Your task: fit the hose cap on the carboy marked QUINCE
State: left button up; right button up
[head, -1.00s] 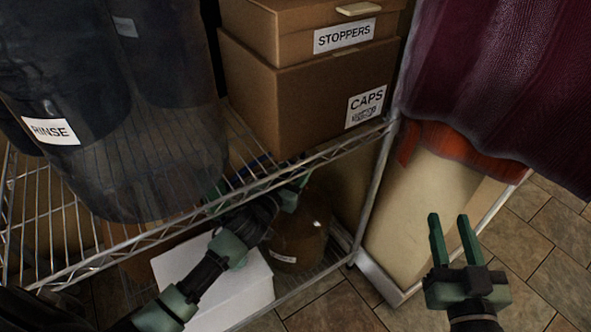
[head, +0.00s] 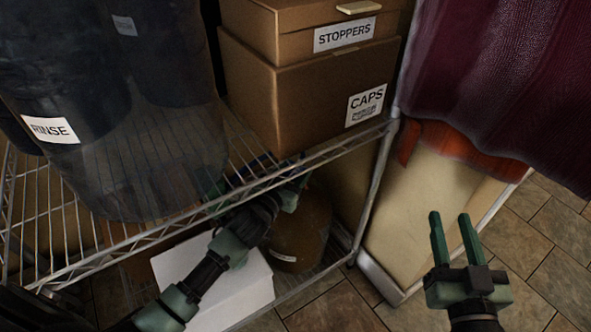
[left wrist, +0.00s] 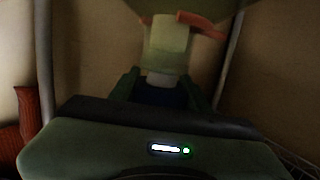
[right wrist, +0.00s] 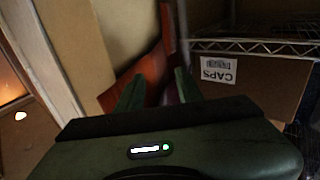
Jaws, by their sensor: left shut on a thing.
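A brown carboy (head: 305,235) stands on the lower shelf in the head view. Its pale label is too small to read, and its upper part is hidden by the upper shelf and my left arm. My left gripper (head: 300,182) is at the carboy's top, partly behind the shelf edge. In the left wrist view its fingers (left wrist: 158,92) are shut on a dark blue piece, probably the hose cap. A pale neck-like cylinder and an orange-red strip show just beyond it; I cannot tell whether they are joined. My right gripper (head: 455,240) is open and empty, well right of the shelf.
The wire upper shelf (head: 170,230) holds a dark translucent RINSE bin (head: 120,100), a STOPPERS box (head: 300,28) and a CAPS box (head: 300,100). A white box (head: 215,285) sits beside the carboy. A tan bin (head: 425,215) with an orange cloth and a maroon cloth (head: 500,80) are at the right.

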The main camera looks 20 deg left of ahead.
pick_arm(q)
jog(key=shift+f, duration=0.15)
pick_arm(e)
jog(key=shift+r, duration=0.25)
pick_arm(q)
jog(key=shift+f, duration=0.15)
pick_arm(e)
jog(key=shift+a+r, duration=0.1)
jog(key=shift+r, duration=0.15)
jog(key=shift+r+t, duration=0.2)
jog(key=shift+t, duration=0.1)
pick_arm(q)
jog(key=shift+f, duration=0.25)
pick_arm(e)
jog(key=shift+f, duration=0.4)
jog(key=shift+f+g, duration=0.35)
jog(key=shift+g, duration=0.05)
jog(key=shift+f, duration=0.55)
pick_arm(q)
jog(key=shift+f+p, duration=0.1)
jog(key=shift+p, duration=0.2)
pick_arm(e)
jog(key=shift+d+f+g, duration=0.2)
jog(key=shift+f+g, duration=0.2)
jog(key=shift+g, duration=0.1)
dwell(0.4)
jog(key=shift+f, duration=0.2)
jog(key=shift+s+d+f+g, duration=0.15)
jog(key=shift+f+g, duration=0.15)
jog(key=shift+f, duration=0.05)
